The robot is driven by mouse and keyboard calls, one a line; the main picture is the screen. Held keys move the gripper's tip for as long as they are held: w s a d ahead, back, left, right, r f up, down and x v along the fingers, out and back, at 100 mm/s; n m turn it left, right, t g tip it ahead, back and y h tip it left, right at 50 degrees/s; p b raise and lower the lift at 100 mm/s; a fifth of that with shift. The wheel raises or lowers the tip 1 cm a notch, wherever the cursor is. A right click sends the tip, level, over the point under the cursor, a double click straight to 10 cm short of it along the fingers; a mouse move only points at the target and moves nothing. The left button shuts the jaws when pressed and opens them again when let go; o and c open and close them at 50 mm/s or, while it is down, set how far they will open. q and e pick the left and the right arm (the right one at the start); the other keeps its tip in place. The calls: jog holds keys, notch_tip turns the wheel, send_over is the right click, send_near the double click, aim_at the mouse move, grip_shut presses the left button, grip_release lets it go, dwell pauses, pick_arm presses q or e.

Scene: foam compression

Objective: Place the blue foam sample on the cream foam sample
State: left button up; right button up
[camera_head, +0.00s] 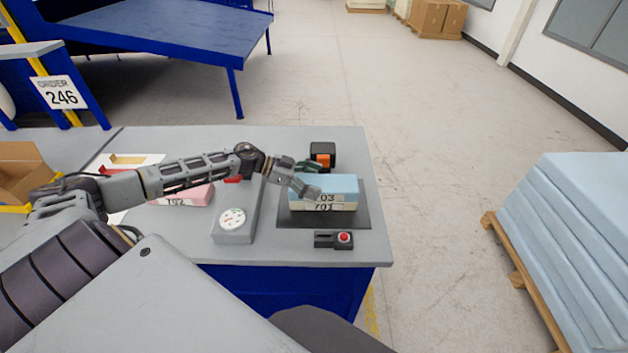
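The blue foam sample (338,184), marked with digits ending in 03, lies flat on top of the cream foam sample (340,207), marked 701. Both sit on a dark plate on the grey table, and their edges look roughly lined up. My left gripper (310,180) is at the left end of the blue sample, its fingers spread apart, one towards the far edge and one over the near edge. I cannot tell whether the fingers press on the foam. My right gripper is not in view.
A pink foam block (186,196) marked 702 lies on the left, partly behind my arm. A dial gauge unit (233,221) stands left of the dark plate (363,219). A red-button box (334,240) is in front, and a black-and-orange device (322,155) behind.

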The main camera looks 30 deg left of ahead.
pick_arm(q)
jog(key=shift+o, duration=0.8)
jog(key=shift+r, duration=0.15)
jog(key=shift+a, duration=0.15)
jog(key=shift+v, duration=2.4)
jog(key=shift+p+v, duration=0.65)
jog(key=shift+v, duration=0.5)
jog(key=shift+s, duration=0.1)
